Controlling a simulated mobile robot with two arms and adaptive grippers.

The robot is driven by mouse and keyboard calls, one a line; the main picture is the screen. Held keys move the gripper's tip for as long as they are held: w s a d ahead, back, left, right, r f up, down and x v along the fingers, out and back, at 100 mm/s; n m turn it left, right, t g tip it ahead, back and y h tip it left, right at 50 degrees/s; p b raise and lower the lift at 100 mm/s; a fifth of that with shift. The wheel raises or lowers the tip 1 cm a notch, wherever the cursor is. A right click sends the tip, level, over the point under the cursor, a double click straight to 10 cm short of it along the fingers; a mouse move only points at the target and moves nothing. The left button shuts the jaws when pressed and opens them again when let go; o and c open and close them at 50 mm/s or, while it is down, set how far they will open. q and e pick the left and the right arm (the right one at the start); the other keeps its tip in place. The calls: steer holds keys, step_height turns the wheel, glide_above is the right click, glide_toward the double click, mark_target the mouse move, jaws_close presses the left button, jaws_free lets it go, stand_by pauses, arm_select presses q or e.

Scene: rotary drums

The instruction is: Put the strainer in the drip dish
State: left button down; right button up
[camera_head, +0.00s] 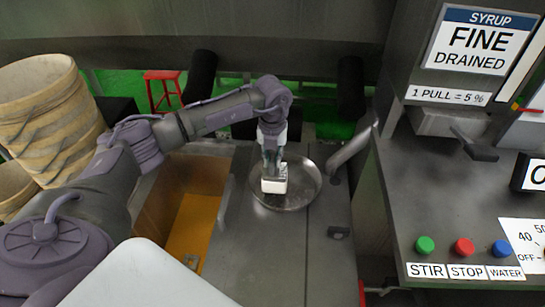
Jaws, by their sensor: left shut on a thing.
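A round, shallow metal dish (303,192), which I take to be the drip dish, is on the grey metal top near the middle of the head view. My left gripper (273,168) points down over the left part of the dish. It is shut on a small white piece (274,186), apparently part of the strainer. The fingers and this piece hide part of the dish. I cannot make out a mesh, or whether the piece touches the dish. My right gripper is not in view.
A curved metal pipe (352,146) stands just right of the dish. An open bin with an orange bottom (194,225) is on the left. The syrup machine's panel (440,215) with coloured buttons is on the right. Stacked tan baskets (50,115) stand far left.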

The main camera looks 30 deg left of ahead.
arm_select(q)
steer(key=shift+f, duration=0.2)
steer(key=c, duration=1.1)
jaws_free()
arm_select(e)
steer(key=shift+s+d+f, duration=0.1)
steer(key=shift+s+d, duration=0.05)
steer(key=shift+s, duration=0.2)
arm_select(q)
steer(key=shift+r, duration=0.25)
step_height(320, 180, up, 12)
steer(key=shift+b, duration=0.7)
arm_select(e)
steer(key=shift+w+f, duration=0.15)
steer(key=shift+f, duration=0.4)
